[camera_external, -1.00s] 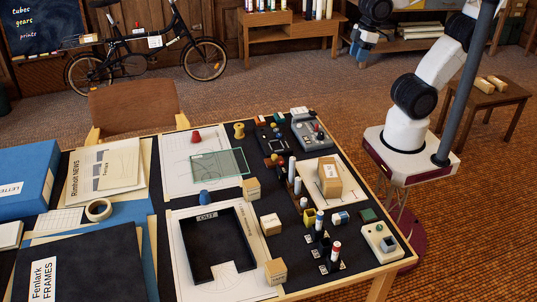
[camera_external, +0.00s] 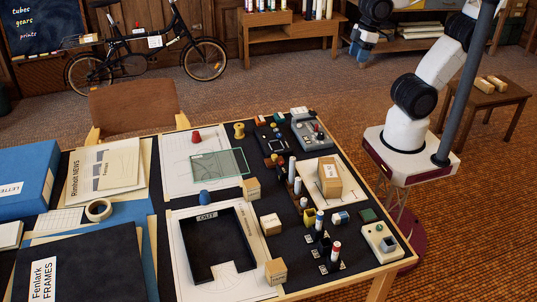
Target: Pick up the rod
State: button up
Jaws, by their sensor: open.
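Several small upright cylinders stand on the dark table, and I cannot tell for sure which one is the rod. A pale upright cylinder (camera_external: 292,170) stands right of centre, with a shorter one (camera_external: 298,187) just in front of it. A dark cylinder with a white and blue top (camera_external: 319,222) and one with a red top (camera_external: 335,250) stand nearer the front right. My gripper (camera_external: 358,56) is small at the top of the view, high up and well away from all of these, beyond the table's far right side. It is open and holds nothing visible.
A cardboard box (camera_external: 330,180) lies right of the cylinders. Small blocks (camera_external: 271,224) stand to their left, beside a black OUT frame (camera_external: 182,240). A glass sheet (camera_external: 219,163), a grey device (camera_external: 313,131) and a button box (camera_external: 381,243) are also on the crowded table.

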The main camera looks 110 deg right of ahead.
jog(key=m+t+y, duration=0.2)
jog(key=m+y, duration=1)
jog(key=m, duration=0.6)
send_over(293, 158)
jog(key=s+d, duration=0.3)
jog(key=s, duration=0.6)
notch_tip(293, 158, down, 18)
jog(key=w+f+m+t, duration=0.1)
jog(key=w+f+m, duration=0.1)
jog(key=w+d+f+m+t, duration=0.1)
jog(key=w+f+m, duration=0.1)
jog(key=f, duration=0.1)
jog(key=w+f+m+t, duration=0.1)
jog(key=w+f+m, duration=0.1)
jog(key=f+m, duration=0.1)
jog(key=shift+d+h, duration=0.2)
jog(key=shift+h, duration=0.2)
jog(key=shift+x, duration=1.3)
jog(key=shift+w+a, duration=0.1)
